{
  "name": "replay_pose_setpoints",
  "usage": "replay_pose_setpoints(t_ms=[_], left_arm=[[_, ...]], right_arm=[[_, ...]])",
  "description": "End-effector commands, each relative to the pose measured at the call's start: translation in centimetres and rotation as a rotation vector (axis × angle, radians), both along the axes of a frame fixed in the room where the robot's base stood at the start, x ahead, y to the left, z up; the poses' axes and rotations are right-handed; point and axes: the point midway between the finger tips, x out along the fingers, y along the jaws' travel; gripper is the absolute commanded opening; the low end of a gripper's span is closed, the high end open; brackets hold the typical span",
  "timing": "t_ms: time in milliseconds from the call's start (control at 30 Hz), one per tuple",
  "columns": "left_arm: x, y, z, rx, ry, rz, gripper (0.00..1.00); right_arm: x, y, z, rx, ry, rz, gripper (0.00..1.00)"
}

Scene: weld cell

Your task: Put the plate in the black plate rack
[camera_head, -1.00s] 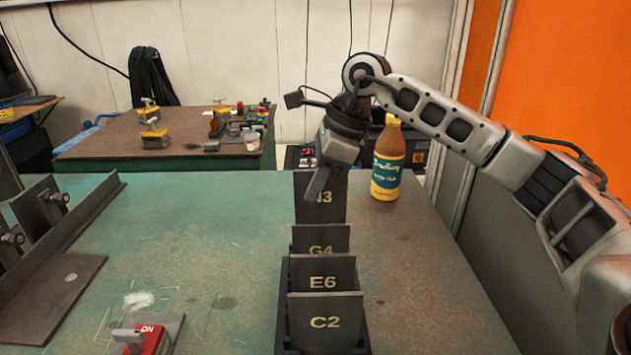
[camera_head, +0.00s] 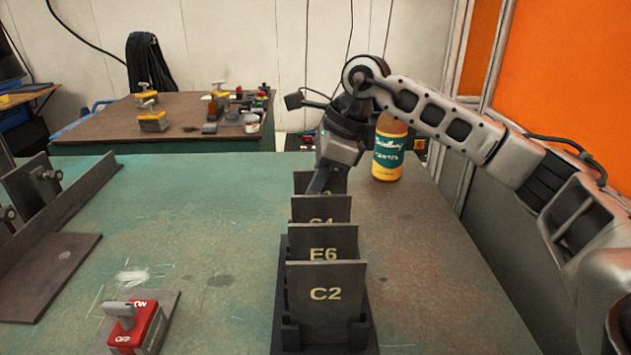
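The black plate rack (camera_head: 281,280) stands on the green table and holds grey plates marked C2 (camera_head: 326,308), E6 (camera_head: 324,243) and G4 (camera_head: 321,210), upright one behind another. A further plate (camera_head: 302,183), marked N3 in the earlier frame, is upright behind G4, its lower part hidden. My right gripper (camera_head: 321,183) is at its top edge, and the fingers appear shut on it. I cannot tell whether the plate's bottom rests in the rack. My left gripper is out of view.
A bottle (camera_head: 388,150) with a teal label stands right of my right gripper. A red switch magnet (camera_head: 137,328) is at the front left. A steel angle fixture (camera_head: 60,215) is at the left. The table between the fixture and rack is mostly clear.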

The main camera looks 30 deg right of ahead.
Motion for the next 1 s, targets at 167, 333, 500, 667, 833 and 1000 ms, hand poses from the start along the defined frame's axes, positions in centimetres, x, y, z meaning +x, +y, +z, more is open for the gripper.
replay_pose_setpoints(t_ms=[167, 333, 500, 667, 833, 1000], left_arm=[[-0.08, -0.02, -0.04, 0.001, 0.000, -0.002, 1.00], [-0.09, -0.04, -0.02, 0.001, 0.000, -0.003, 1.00], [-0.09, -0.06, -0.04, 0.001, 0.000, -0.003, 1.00], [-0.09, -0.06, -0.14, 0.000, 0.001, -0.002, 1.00], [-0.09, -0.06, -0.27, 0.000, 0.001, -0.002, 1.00], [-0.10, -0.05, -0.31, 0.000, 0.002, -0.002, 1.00]], right_arm=[[0.06, 0.00, 0.11, 0.001, -0.006, -0.001, 0.00], [0.05, 0.00, 0.12, 0.002, -0.005, 0.000, 0.00], [0.05, 0.00, 0.07, 0.002, -0.005, 0.000, 0.00], [0.05, 0.00, -0.09, 0.002, -0.005, 0.000, 0.00], [0.05, 0.01, -0.27, 0.002, -0.005, 0.000, 0.00], [0.05, 0.01, -0.34, 0.002, -0.005, 0.000, 0.19]])
